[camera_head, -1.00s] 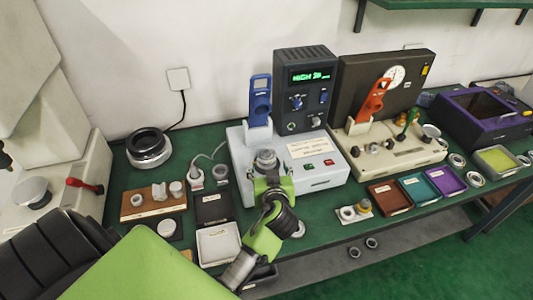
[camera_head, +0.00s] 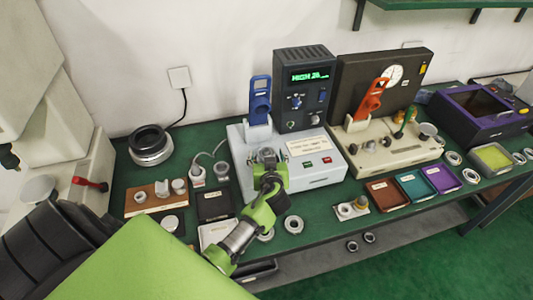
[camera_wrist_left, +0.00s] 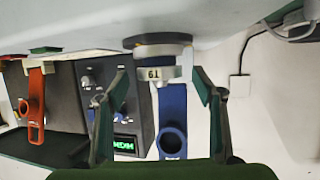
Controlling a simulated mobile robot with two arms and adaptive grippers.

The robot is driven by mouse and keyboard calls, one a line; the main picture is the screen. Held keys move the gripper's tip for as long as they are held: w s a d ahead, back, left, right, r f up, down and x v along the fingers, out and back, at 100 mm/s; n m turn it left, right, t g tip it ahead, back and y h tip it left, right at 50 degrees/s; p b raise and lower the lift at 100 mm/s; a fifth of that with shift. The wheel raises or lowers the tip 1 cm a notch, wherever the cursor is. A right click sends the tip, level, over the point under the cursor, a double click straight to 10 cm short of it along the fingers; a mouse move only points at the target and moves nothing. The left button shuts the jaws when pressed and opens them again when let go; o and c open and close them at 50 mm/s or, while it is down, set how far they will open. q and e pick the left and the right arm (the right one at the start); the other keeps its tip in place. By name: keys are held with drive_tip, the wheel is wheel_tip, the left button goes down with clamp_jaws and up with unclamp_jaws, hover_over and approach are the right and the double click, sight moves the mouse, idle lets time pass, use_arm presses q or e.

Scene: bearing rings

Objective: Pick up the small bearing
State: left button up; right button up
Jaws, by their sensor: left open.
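My left gripper (camera_head: 267,158) is at the top front of the pale grey test machine (camera_head: 318,172). In the left wrist view its two fingers (camera_wrist_left: 158,85) are open and spread apart. Between and beyond them is a round fixture (camera_wrist_left: 158,46) with a dark ring, a metal band and a white part marked with digits. It appears inverted there, and I see no finger contact. A small bearing ring (camera_head: 293,224) lies flat on the green bench; another ring (camera_head: 266,236) is partly hidden by my arm. I cannot tell which ring the task means. My right gripper is not in view.
A blue handled tool (camera_head: 259,98) stands behind the gripper, beside the dark display unit (camera_head: 306,90). A black tray (camera_head: 214,205) and a white tray (camera_head: 213,233) lie to the left. Several coloured trays and more rings lie to the right.

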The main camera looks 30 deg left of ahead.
use_arm(q)
drive_tip(key=c, duration=1.4)
drive_tip(key=shift+r, duration=0.1)
